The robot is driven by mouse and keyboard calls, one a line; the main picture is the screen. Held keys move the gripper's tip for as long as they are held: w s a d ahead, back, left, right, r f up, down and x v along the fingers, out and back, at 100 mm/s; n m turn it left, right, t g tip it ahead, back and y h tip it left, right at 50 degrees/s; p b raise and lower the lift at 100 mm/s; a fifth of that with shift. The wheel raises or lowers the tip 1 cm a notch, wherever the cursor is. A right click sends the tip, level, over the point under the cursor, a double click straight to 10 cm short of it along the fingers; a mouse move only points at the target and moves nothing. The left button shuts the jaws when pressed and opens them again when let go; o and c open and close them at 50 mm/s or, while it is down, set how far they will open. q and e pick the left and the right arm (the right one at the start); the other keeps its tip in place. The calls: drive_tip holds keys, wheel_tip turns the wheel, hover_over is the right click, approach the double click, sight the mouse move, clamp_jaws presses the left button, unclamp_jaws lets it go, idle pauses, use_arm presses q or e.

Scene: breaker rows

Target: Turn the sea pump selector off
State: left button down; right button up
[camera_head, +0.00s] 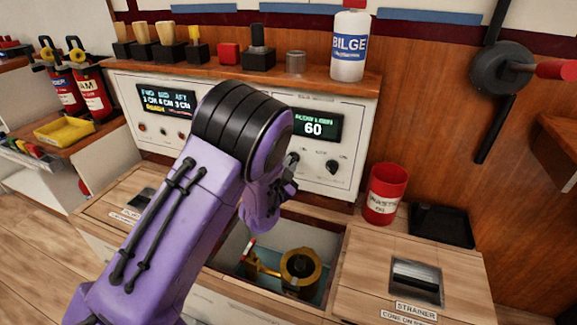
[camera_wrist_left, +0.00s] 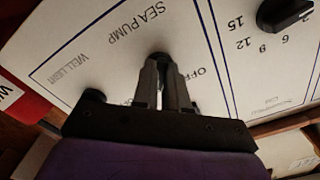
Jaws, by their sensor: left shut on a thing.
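The sea pump selector is a small black knob (camera_wrist_left: 160,57) on the white panel (camera_wrist_left: 120,55), below the printed words SEA PUMP in the left wrist view. The word OFF shows beside it, partly covered by a finger. My left gripper (camera_wrist_left: 166,75) is shut on this knob, with a finger on either side, and hides most of it. Which way the knob points cannot be told. In the head view my left gripper (camera_head: 287,188) reaches the front of the right-hand panel (camera_head: 316,160), and my purple arm covers part of it. My right gripper is not in view.
A numbered dial knob (camera_wrist_left: 286,13) and a WELL LIGHT control (camera_wrist_left: 93,95) flank the selector. Below the panel is an open well with a brass fitting (camera_head: 300,266). A red waste-oil can (camera_head: 385,193) stands to the right, and a BILGE bottle (camera_head: 349,47) on the ledge above.

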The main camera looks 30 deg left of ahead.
use_arm(q)
drive_tip(key=n+p, duration=0.4)
drive_tip(key=n, duration=0.4)
drive_tip(key=shift+d, duration=0.15)
drive_tip(key=n+p, duration=0.2)
drive_tip(key=n, duration=0.2)
drive_tip(key=shift+n, duration=0.4)
drive_tip(key=shift+d+n+p, duration=0.15)
drive_tip(key=shift+n+p, duration=0.2)
drive_tip(key=shift+n, duration=1.05)
drive_tip(key=shift+f, duration=0.1)
drive_tip(key=c, duration=1.2)
unclamp_jaws()
drive_tip(key=shift+o, duration=0.2)
